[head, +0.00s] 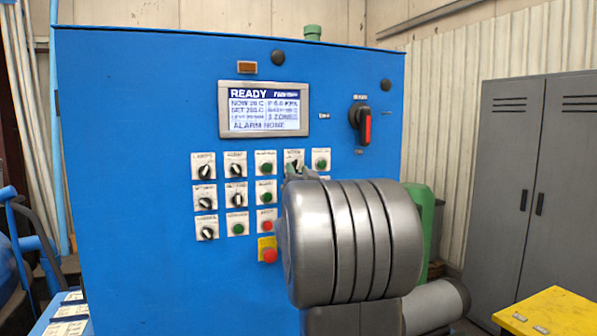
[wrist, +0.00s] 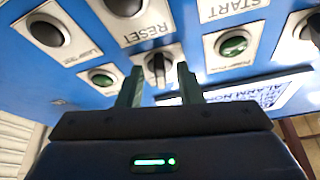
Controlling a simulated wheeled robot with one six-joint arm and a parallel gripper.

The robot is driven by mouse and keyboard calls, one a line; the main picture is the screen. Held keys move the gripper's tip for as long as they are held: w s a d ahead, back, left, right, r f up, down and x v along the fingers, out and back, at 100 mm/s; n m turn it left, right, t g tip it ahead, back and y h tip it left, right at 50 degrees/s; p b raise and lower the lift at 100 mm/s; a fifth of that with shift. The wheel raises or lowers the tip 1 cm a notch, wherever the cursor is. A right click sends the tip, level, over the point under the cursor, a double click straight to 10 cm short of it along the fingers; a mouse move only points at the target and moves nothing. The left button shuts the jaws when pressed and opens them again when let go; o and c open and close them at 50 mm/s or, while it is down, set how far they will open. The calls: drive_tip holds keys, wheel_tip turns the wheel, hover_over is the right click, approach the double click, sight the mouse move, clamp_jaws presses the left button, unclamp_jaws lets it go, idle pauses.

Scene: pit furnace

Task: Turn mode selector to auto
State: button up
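A black selector knob on a white plate (head: 294,157) sits in the top row of the blue panel, and its label is too blurred to read. In the wrist view the picture is turned over, and a black selector knob (wrist: 158,68) shows between and just beyond my two fingertips. My gripper (wrist: 161,80) is open, with one finger on either side of the knob in the picture. I cannot tell whether either finger touches it. In the head view my wrist covers the lower part of this area, and the fingertips are small at the knob's lower edge.
The blue panel (head: 120,150) has several other selectors and green buttons close by, and a red button on yellow (head: 268,250). A lit display (head: 263,108) reads READY. A red-black rotary switch (head: 361,123) is right of it. Grey lockers (head: 530,180) and a yellow table (head: 550,318) stand right.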

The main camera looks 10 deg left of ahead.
clamp_jaws()
drive_tip(key=shift+s+m+h+b, duration=0.1)
drive_tip(key=shift+m+h+b, duration=0.6)
drive_tip(key=shift+m, duration=0.4)
drive_tip(key=shift+a+r+m+h+b, duration=0.1)
drive_tip(key=shift+m+h+b, duration=0.35)
drive_tip(key=shift+m, duration=0.75)
unclamp_jaws()
